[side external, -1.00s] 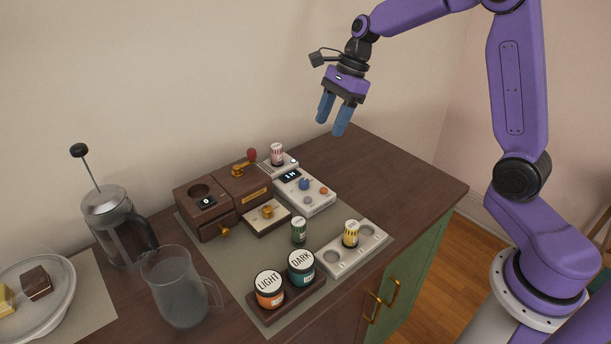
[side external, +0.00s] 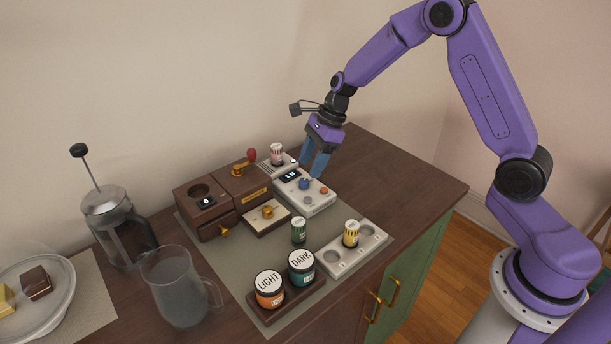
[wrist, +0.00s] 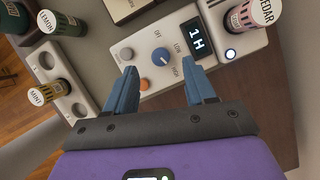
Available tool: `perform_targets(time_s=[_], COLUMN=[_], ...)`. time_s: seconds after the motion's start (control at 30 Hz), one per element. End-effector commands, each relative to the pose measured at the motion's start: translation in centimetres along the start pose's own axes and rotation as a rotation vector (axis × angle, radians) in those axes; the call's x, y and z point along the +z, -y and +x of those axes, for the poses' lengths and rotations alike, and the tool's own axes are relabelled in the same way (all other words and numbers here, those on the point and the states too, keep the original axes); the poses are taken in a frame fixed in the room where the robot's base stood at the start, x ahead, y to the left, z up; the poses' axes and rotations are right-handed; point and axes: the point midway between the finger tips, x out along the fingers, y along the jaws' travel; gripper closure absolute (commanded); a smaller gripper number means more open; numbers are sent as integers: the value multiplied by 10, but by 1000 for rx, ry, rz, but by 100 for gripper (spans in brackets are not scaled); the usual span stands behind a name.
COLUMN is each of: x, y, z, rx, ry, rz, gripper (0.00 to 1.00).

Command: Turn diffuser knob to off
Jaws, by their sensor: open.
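The diffuser (side external: 318,208) is a white box with a display reading 1H, standing at the right end of a row of devices. Its blue knob (side external: 305,184) also shows in the wrist view (wrist: 161,57), amid OFF, LOW and HIGH labels. The knob's pointer is too small to read surely. An orange button (wrist: 127,54) sits beside it. My gripper (side external: 315,170) is open and empty, pointing down just above the diffuser's back right side. In the wrist view its fingers (wrist: 165,82) stand apart, with the knob between and beyond their tips, not touched.
A cedar vial (wrist: 255,14) stands in the diffuser's end. A wooden grinder (side external: 245,185) with a red-knobbed lever is to the left. Vials stand in and beside a white tray (side external: 345,262). Light and dark jars (side external: 268,288) are in front. The cabinet top (side external: 400,185) at right is clear.

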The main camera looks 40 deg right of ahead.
Motion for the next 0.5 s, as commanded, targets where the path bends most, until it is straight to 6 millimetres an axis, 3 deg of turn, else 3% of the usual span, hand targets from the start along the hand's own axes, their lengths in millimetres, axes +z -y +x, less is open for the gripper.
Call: perform_targets(time_s=[0.2,0.5], x=[-1,0], y=[0,0], z=[32,47], rx=[1,-1], ry=[-1,0], rz=[1,0], gripper=[45,45])
